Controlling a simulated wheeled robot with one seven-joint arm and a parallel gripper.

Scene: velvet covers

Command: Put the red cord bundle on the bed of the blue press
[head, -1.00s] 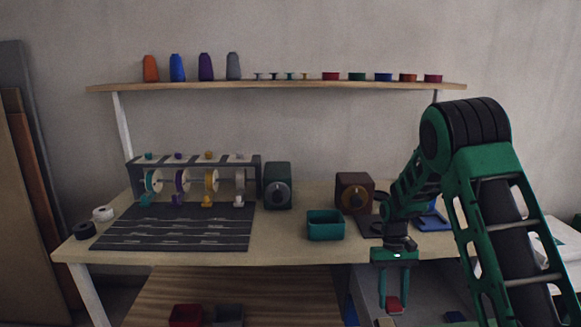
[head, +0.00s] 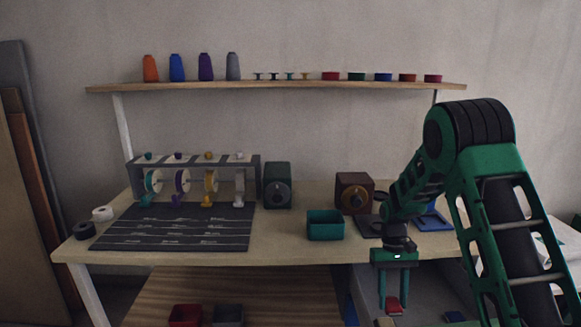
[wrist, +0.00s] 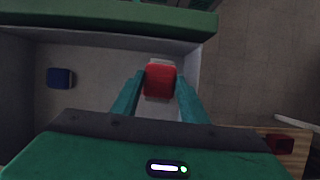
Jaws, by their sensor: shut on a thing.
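The red cord bundle (head: 393,306) is between the fingertips of my gripper (head: 394,298), below the table's front edge. In the wrist view the red bundle (wrist: 160,80) has a pale band at its far end. The two green fingers of my gripper (wrist: 158,92) are shut on its sides. It is at the right wall of a grey open bin or drawer; whether it touches the floor there I cannot tell. A blue item (head: 433,221), seemingly the blue press, is at the table's right end, partly hidden by my arm.
A dark blue bundle (wrist: 60,78) lies in the grey bin (wrist: 95,85). On the table (head: 290,245) stand a teal tray (head: 325,228), a brown box with a knob (head: 354,193), a dark green one (head: 277,186) and a spool rack (head: 256,175).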

